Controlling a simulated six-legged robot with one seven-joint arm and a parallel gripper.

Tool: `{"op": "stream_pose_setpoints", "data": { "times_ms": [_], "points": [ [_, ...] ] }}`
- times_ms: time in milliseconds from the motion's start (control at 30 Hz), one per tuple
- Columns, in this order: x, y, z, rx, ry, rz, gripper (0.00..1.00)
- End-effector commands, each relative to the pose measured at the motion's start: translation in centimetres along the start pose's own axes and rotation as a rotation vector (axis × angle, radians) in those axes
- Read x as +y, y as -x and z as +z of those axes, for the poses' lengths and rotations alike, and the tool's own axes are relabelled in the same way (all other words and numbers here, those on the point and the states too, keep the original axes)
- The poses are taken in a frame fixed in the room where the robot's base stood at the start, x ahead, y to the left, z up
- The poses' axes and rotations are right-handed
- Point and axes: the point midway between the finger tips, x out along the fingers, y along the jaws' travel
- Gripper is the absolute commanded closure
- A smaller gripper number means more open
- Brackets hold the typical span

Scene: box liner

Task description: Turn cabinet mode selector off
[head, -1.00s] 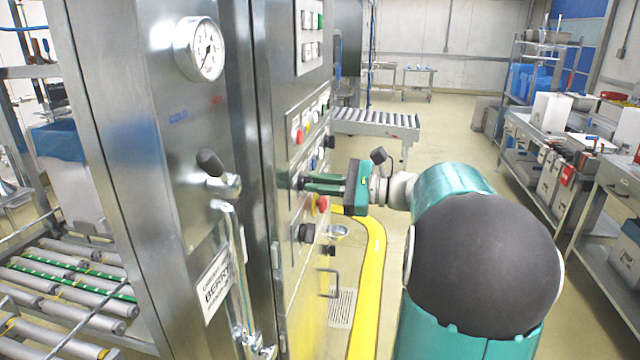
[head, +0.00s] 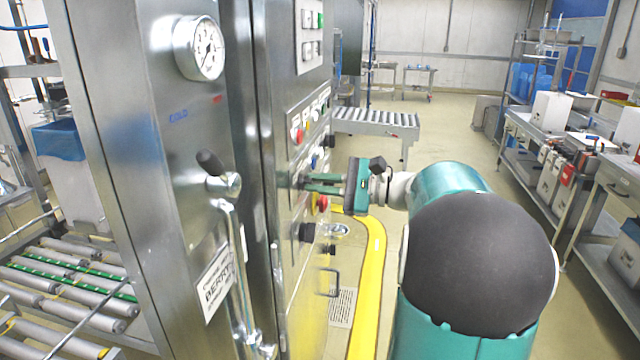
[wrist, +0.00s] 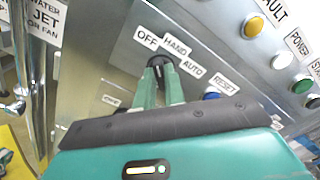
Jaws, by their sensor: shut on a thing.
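The mode selector (wrist: 158,68) is a dark knob on the cabinet front in the wrist view, below the labels OFF, HAND and AUTO (wrist: 168,50). My gripper (wrist: 161,80) is at the knob, its two green fingers shut on it from either side. The fingers hide much of the knob, and its exact pointing direction is hard to tell.
A red button (head: 322,203) sits just below my fingers. A blue button (wrist: 211,97) is right of the fingers in the wrist view. Open floor lies right of the cabinet.

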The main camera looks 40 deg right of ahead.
Motion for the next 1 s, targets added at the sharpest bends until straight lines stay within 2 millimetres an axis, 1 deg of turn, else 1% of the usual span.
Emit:
{"op": "stream_pose_setpoints", "data": {
  "times_ms": [33, 100, 133, 400, 533, 667, 1000],
  "points": [
    [0.0, 0.0, 0.0, 0.001, 0.001, 0.0, 0.85],
    [0.0, 0.0, 0.0, 0.001, 0.0, 0.0, 0.71],
    [0.0, 0.0, 0.0, 0.001, 0.0, 0.0, 0.67],
    [0.0, 0.1, 0.0, 0.0, 0.0, 0.0, 0.67],
    [0.0, 0.8, -0.1, 0.002, -0.001, -0.001, 0.67],
    [0.0, 2.7, -0.1, 0.003, -0.001, -0.002, 0.67],
    [0.0, 10.2, -0.1, 0.003, -0.001, -0.001, 0.67]
  ]
}}
